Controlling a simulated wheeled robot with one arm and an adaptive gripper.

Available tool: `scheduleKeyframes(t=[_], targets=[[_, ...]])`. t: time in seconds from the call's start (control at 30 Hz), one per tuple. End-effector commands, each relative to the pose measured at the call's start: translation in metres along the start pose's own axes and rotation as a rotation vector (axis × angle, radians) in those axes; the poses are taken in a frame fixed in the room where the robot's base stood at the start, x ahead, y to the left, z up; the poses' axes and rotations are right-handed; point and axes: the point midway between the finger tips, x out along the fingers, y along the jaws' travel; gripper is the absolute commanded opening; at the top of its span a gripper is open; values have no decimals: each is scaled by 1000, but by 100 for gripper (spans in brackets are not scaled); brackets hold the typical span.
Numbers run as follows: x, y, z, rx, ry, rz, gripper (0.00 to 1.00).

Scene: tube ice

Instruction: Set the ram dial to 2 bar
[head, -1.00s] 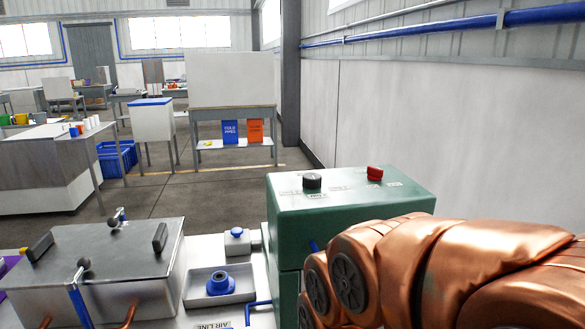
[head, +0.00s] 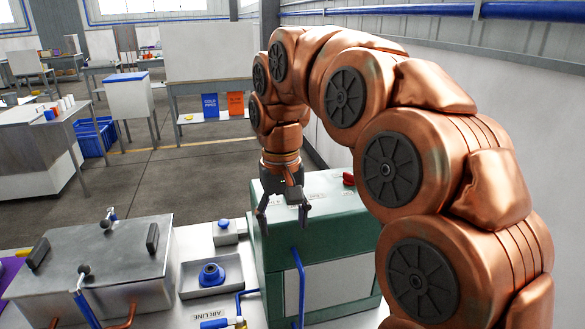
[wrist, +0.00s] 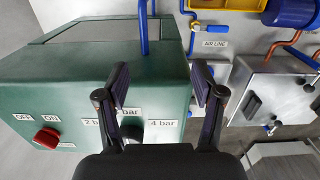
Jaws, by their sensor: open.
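The green box (head: 318,235) stands at the right end of the bench. In the wrist view its top carries a black dial (wrist: 132,131) amid labels reading "2 bar" (wrist: 92,122), a partly covered "bar" and "4 bar" (wrist: 163,123). My gripper's left finger and body partly cover the dial, and I cannot tell which mark it points to. My gripper (head: 284,221) points down above the box, open and empty, and hides the dial in the head view. Its spread fingers also show in the wrist view (wrist: 160,82), apart from the dial.
A red knob (head: 348,179) with OFF and ON labels sits on the same top; it also shows in the wrist view (wrist: 47,138). A blue pipe (head: 300,275) rises along the box front. A metal lidded tank (head: 100,250) and air line fittings (head: 211,274) stand left.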

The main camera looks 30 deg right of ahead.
Motion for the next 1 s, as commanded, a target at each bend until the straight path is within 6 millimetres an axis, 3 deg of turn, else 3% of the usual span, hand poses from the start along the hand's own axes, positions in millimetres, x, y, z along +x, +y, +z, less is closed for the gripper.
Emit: scheduleKeyframes(t=[0.1, 0.4, 0.7, 1.0], targets=[[-31, 6, -24, 41, 11, -4, 68], [-77, 29, -79, 172, 31, -12, 68], [-91, 49, -110, 275, 43, -15, 68], [-88, 54, -114, 296, 41, -14, 68]])
